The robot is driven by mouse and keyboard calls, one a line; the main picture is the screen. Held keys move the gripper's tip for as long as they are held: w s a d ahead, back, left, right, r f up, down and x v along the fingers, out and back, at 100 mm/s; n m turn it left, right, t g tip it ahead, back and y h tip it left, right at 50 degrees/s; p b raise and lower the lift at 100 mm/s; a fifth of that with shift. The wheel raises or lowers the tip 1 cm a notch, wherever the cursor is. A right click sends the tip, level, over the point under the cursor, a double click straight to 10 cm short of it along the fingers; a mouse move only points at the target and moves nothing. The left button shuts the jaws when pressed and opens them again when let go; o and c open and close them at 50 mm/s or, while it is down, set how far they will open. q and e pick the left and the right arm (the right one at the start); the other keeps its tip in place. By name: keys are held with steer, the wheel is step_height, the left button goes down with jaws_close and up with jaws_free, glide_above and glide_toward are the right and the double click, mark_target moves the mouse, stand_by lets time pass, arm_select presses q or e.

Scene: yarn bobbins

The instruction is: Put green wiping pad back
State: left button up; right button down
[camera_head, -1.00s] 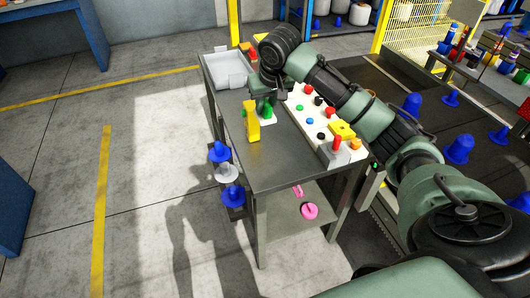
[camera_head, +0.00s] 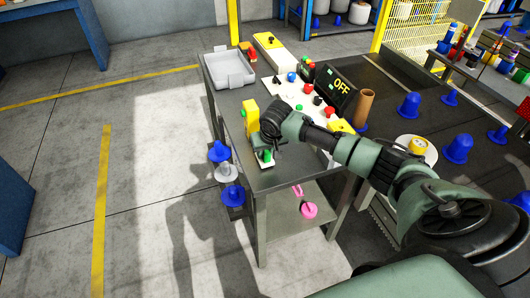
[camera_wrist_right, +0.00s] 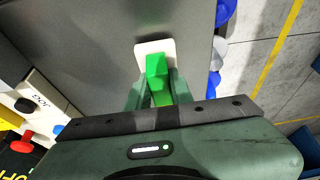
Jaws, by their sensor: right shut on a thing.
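The green wiping pad has a green handle (camera_wrist_right: 157,78) on a flat white base (camera_wrist_right: 152,47). In the head view the pad (camera_head: 266,158) is near the front left part of the grey table (camera_head: 285,178). My right gripper (camera_wrist_right: 159,96) is shut on the green handle, with one finger on each side. In the head view the right gripper (camera_head: 264,149) partly covers the pad. I cannot tell whether the base touches the tabletop. My left gripper is not in view.
A yellow upright piece (camera_head: 251,116) stands just behind the pad. A white button panel (camera_head: 290,92) and a black "OFF" display (camera_head: 336,90) are at the right. A grey tray (camera_head: 229,70) sits at the back left. Blue and white cones (camera_head: 227,173) hang beside the left edge.

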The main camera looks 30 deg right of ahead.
steer(key=shift+f, duration=0.35)
steer(key=shift+f, duration=0.1)
steer(key=c, duration=1.3)
jaws_free()
steer(key=shift+o, duration=0.2)
steer(key=shift+r, duration=0.35)
steer(key=v, duration=1.1)
steer(key=shift+s+r, duration=0.2)
steer(key=shift+r, duration=0.05)
